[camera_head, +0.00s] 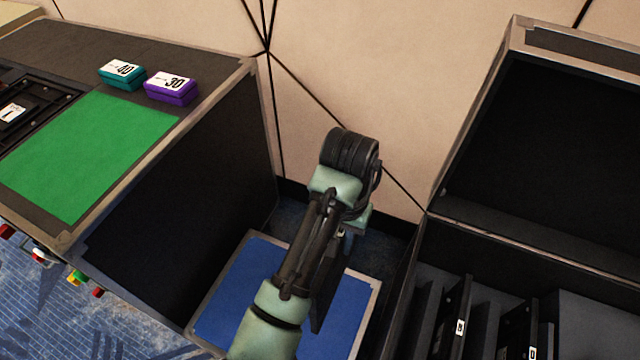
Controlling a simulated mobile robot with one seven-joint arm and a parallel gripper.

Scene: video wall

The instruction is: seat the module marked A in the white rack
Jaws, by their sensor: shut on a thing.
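My gripper (346,238) hangs below my black wrist in the middle of the view, partly hidden by my own arm. It is shut on a dark, flat, upright panel (322,300), which hangs above a blue surface. My arm hides part of this panel, and no letter shows on it. I cannot see a module clearly marked A. No rack that is plainly white shows. At the lower right, a dark case holds upright modules with small white labels, one module (456,318) left of another (520,330); their marks are too small to read.
The blue surface (225,305) has a pale rim. At left, a black case carries a green mat (90,150), a teal box marked 40 (122,80) and a purple box marked 30 (172,92). The black case (550,150) at right has raised edges. A beige wall stands behind.

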